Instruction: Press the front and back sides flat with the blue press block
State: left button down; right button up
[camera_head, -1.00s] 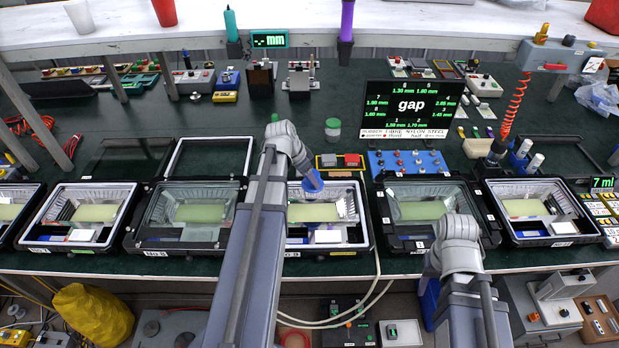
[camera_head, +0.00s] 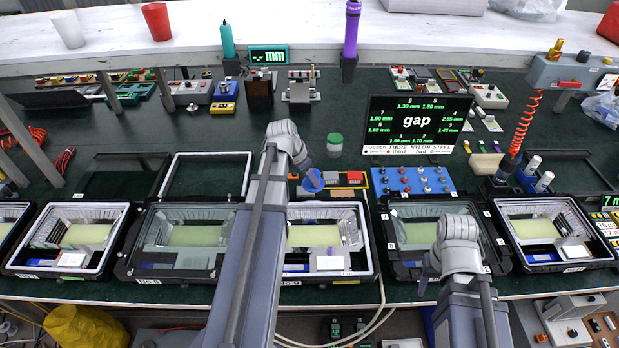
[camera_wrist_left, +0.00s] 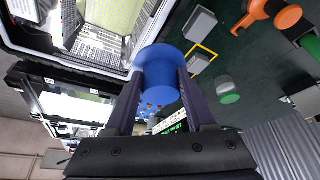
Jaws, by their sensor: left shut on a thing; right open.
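The blue press block (camera_head: 312,181) is in my left gripper (camera_head: 306,176), just beyond the back rim of the white-rimmed open housing (camera_head: 372,252) in the middle of the row. In the left wrist view my left gripper (camera_wrist_left: 160,88) is shut on the blue block (camera_wrist_left: 155,62), a round-ended cylinder. The housing's rim (camera_wrist_left: 135,48) lies close beside it there; I cannot tell whether they touch. My right gripper (camera_head: 427,275) is open near the dark housing to the right.
Dark-framed housings stand close on the left (camera_head: 130,262) and right (camera_head: 388,262). Behind are a small parts tray (camera_head: 352,178), a blue board with knobs (camera_head: 412,181), a green-lidded jar (camera_head: 334,143) and the gap display (camera_head: 418,122). Green bench is clear around the jar.

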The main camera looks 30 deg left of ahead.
aim_at(308, 186)
pick_arm(q)
jog(key=shift+w+a+f+b, duration=0.1)
jog(key=shift+a+f+b, duration=0.1)
jog(key=shift+f+b, duration=0.5)
jog(key=f+b, duration=0.3)
jog(key=shift+s+d+f, duration=0.2)
jog(key=shift+d, duration=0.1)
jog(key=shift+s+d+f+b, duration=0.15)
jog(key=shift+f+b, duration=0.1)
jog(key=shift+b, duration=0.05)
jog(key=shift+s+d, duration=0.15)
jog(key=shift+d, duration=0.1)
jog(key=shift+a, duration=0.1)
jog(key=shift+w+a, duration=0.4)
jog(key=shift+a, duration=0.15)
jog(key=shift+s+d+f, duration=0.1)
jog(key=shift+d, duration=0.15)
jog(key=shift+f+b, duration=1.1)
jog(key=shift+b, duration=0.15)
